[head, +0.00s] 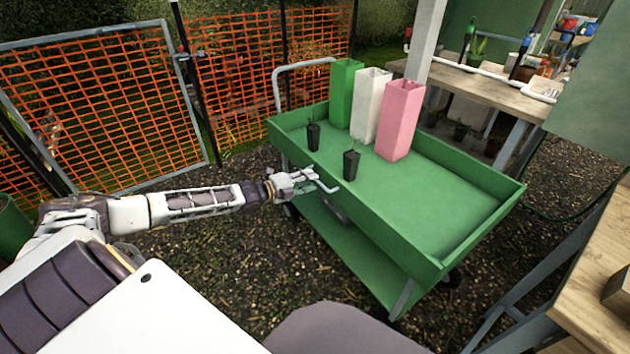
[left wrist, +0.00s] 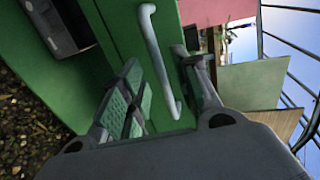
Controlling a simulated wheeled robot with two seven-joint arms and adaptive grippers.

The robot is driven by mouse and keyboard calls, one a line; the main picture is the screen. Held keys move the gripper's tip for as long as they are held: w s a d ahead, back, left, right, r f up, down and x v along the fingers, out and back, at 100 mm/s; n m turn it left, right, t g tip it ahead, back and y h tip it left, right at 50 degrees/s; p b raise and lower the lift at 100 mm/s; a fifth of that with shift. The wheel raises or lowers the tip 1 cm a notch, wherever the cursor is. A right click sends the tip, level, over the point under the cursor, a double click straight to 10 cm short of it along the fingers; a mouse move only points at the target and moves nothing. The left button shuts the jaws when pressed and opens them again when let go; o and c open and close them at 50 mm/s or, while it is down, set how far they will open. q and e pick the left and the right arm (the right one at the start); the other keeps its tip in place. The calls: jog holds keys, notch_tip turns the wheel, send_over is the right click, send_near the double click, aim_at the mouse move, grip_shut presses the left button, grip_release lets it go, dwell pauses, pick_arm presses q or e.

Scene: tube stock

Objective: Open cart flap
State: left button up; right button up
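The green cart (head: 440,205) stands in the middle of the head view. Its near side panel, the flap (head: 385,228), is upright. A light grey bar handle (head: 326,186) sits on that panel near its left end. My left gripper (head: 304,180) is at the handle. In the left wrist view the handle (left wrist: 158,62) runs between the two spread fingers of the left gripper (left wrist: 165,95), with gaps beside it. The green panel (left wrist: 112,25) is just beyond. My right gripper is in neither view.
Two small dark pots (head: 351,164) and green, white (head: 370,106) and pink (head: 402,120) tall boxes stand on the cart. An orange mesh fence (head: 100,110) is behind left. A wooden table (head: 590,300) is at right. Gravel ground lies clear before the cart.

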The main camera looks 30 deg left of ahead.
pick_arm(q)
jog(key=shift+b+x, duration=0.6)
jog(key=shift+x, duration=1)
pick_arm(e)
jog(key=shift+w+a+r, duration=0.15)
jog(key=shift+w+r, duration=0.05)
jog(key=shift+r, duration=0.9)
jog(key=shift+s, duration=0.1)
pick_arm(q)
jog(key=shift+c, duration=0.4)
grip_shut()
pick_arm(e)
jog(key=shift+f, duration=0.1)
